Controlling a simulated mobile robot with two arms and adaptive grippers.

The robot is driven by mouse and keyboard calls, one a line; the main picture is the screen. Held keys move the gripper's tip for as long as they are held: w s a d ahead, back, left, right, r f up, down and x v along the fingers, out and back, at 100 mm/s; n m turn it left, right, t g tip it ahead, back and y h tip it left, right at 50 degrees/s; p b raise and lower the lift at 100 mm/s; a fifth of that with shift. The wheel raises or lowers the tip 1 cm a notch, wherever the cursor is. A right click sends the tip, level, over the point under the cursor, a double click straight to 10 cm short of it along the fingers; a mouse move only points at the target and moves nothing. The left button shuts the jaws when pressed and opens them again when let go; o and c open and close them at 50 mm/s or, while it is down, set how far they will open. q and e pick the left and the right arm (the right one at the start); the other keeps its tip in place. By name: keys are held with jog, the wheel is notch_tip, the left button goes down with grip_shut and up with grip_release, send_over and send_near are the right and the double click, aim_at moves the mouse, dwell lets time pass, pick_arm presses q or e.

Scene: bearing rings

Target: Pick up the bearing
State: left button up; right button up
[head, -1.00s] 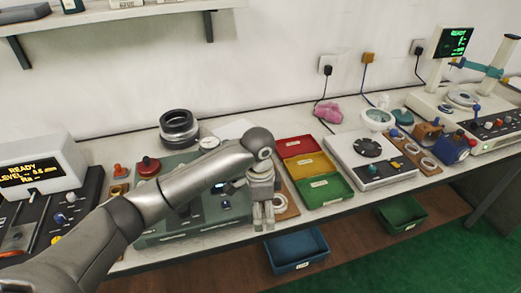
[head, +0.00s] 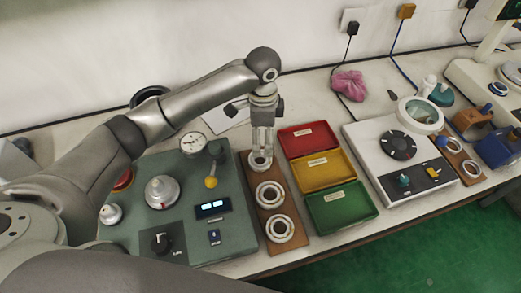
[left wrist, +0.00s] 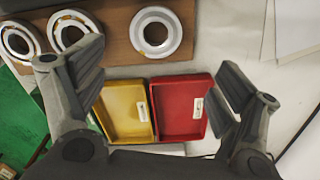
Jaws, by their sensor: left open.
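Three metal bearing rings lie in a row on a brown wooden board: a far one (head: 260,166), a middle one (head: 269,195) and a near one (head: 280,229). My left gripper (head: 262,150) points down over the far bearing and partly hides it. In the left wrist view its fingers (left wrist: 155,85) are spread apart with nothing between them. The far bearing (left wrist: 155,32) shows whole there, beyond the fingertips; the other two (left wrist: 72,29) lie to its left. My right gripper is not in view.
Right of the board (head: 298,247) stand red (head: 306,149), yellow (head: 347,182) and green (head: 370,211) trays, empty. A white device (head: 365,143) is farther right.

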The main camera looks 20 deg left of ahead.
aim_at(260, 162)
pick_arm(q)
jog(key=f, duration=0.3)
jog(key=shift+s+f, duration=0.2)
jog(key=shift+s, duration=0.15)
jog(key=shift+w+f, duration=0.1)
jog(key=shift+f, duration=0.15)
jog(key=f, duration=0.1)
jog(key=f+p, duration=0.1)
jog(key=f, duration=0.2)
jog(key=shift+s+a+f+p, duration=0.2)
jog(key=shift+s+p, duration=0.05)
jog(key=shift+p, duration=0.05)
jog(key=shift+f, duration=0.25)
jog(key=shift+w+f, duration=0.1)
jog(key=shift+c, duration=1.5)
jog(key=c, duration=1.1)
jog(key=shift+o, duration=0.2)
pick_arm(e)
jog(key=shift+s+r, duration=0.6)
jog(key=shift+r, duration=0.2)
